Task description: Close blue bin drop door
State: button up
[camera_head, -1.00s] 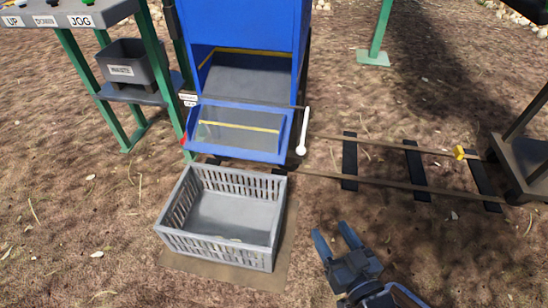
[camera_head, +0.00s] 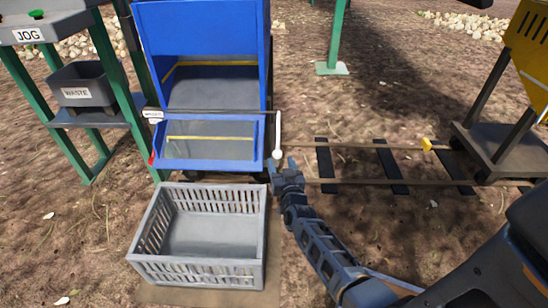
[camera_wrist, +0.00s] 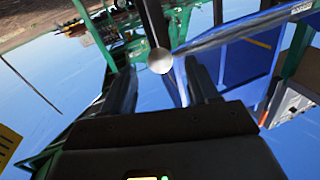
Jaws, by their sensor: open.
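The blue bin (camera_head: 203,30) stands at the upper left of the head view. Its drop door (camera_head: 210,150) hangs open at the front, tilted out and down, with a yellow stripe across it. A white lever (camera_head: 278,132) with a rounded end stands at the door's right side. My gripper (camera_head: 281,165) is open with its fingertips at the lever's lower end. In the wrist view the lever's round end (camera_wrist: 160,61) shows between and beyond my two fingers (camera_wrist: 165,90). I cannot tell whether they touch it. The blue door also shows in the wrist view (camera_wrist: 232,70).
A grey slatted crate (camera_head: 250,272) sits on the ground below the door. A green stand with a waste box (camera_head: 80,92) is at the left. Rails (camera_head: 355,187) run right to a cart (camera_head: 500,140). The ground between crate and cart is mostly free.

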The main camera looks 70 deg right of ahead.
aim_at(279, 158)
jog(key=shift+b+x, duration=0.6)
jog(key=shift+x, duration=1.95)
jog(key=shift+c, duration=0.3)
grip_shut()
